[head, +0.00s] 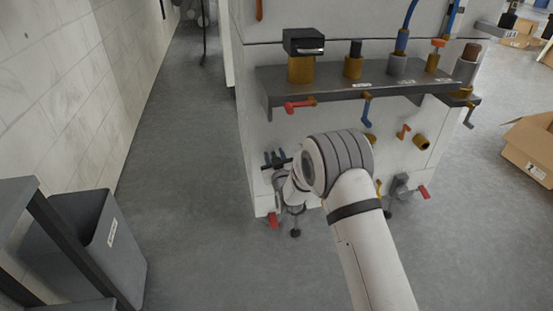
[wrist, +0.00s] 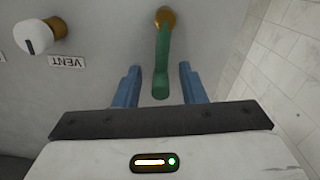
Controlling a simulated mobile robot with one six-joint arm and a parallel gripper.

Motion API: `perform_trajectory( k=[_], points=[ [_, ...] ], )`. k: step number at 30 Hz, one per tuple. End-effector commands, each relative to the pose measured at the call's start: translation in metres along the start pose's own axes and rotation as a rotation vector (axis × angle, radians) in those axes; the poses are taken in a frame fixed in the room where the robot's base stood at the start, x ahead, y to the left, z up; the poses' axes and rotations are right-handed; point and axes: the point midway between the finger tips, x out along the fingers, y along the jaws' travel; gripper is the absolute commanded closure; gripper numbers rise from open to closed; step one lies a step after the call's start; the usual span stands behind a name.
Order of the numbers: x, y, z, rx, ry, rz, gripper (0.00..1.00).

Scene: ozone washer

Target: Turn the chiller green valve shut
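The green valve handle (wrist: 161,62) shows in the wrist view, hanging from a brass fitting (wrist: 165,17) on the grey panel. It points toward my gripper and sits between the two fingers. My gripper (wrist: 158,80) is open, with one blue finger on each side of the handle and a visible gap to both. In the head view my gripper (head: 275,160) is at the lower left of the machine's front panel. The green handle cannot be made out there.
A white knob (wrist: 33,36) with a VENT label (wrist: 66,62) is left of the handle in the wrist view. In the head view, red (head: 300,105) and blue (head: 367,108) handles hang under the grey shelf (head: 330,92). A grey bin (head: 95,245) stands at left; floor between is clear.

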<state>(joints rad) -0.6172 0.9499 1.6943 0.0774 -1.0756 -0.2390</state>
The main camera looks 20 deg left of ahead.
Motion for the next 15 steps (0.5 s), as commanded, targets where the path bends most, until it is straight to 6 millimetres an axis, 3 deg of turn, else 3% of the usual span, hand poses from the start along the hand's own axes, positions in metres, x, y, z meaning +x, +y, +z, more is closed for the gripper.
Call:
perform_trajectory(
  k=[5,15],
  points=[
    [0.0000,0.0005,0.0000,0.000,-0.001,0.000,0.63],
    [-0.0002,0.0010,0.0001,0.000,-0.001,0.001,0.90]
  ],
)
